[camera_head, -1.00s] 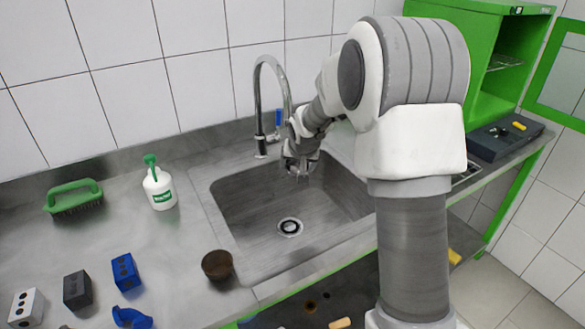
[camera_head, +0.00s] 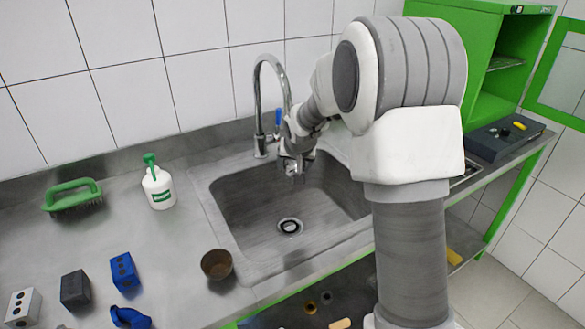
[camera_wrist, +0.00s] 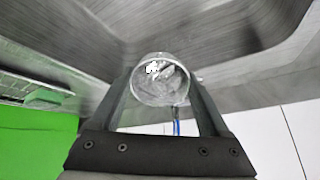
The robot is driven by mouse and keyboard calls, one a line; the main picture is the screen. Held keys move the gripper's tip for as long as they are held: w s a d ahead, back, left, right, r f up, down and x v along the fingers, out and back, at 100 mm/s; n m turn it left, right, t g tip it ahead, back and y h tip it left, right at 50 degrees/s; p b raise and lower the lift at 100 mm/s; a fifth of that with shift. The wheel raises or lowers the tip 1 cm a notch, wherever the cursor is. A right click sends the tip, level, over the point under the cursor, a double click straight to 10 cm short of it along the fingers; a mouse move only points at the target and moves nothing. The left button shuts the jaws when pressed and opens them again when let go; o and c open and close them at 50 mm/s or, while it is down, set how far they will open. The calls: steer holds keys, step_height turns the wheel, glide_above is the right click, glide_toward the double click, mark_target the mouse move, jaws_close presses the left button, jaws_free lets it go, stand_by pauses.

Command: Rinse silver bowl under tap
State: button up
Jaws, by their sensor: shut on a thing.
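The silver bowl (camera_wrist: 160,92) is between the two fingers of my gripper (camera_wrist: 160,78) in the wrist view, its round opening towards the camera and bright glints inside. My gripper is shut on it. In the head view my gripper (camera_head: 297,166) hangs over the back of the sink (camera_head: 318,235), close to the right of the curved tap (camera_head: 258,95). The bowl is hard to make out there. The tap's blue lever (camera_head: 278,117) is just behind the gripper, and a blue strip shows below the bowl in the wrist view. I cannot tell whether water runs.
A small brown bowl (camera_head: 217,265) stands on the counter left of the sink. A white bottle with a green top (camera_head: 158,188), a green brush (camera_head: 72,196) and several coloured blocks are further left. A green cabinet (camera_head: 487,75) stands at the right.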

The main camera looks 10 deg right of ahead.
steer(key=shift+d, duration=0.5)
steer(key=shift+s, duration=0.1)
steer(key=s+b, duration=0.2)
steer(key=s, duration=0.6)
steer(key=shift+a+b, duration=0.15)
steer(key=shift+b, duration=0.2)
steer(key=shift+w, duration=0.1)
stand_by(0.9)
steer(key=s+r+p, duration=0.1)
steer(key=s+r, duration=0.3)
steer(key=s, duration=0.1)
steer(key=shift+p, duration=0.4)
steer(key=shift+f, duration=0.1)
stand_by(0.6)
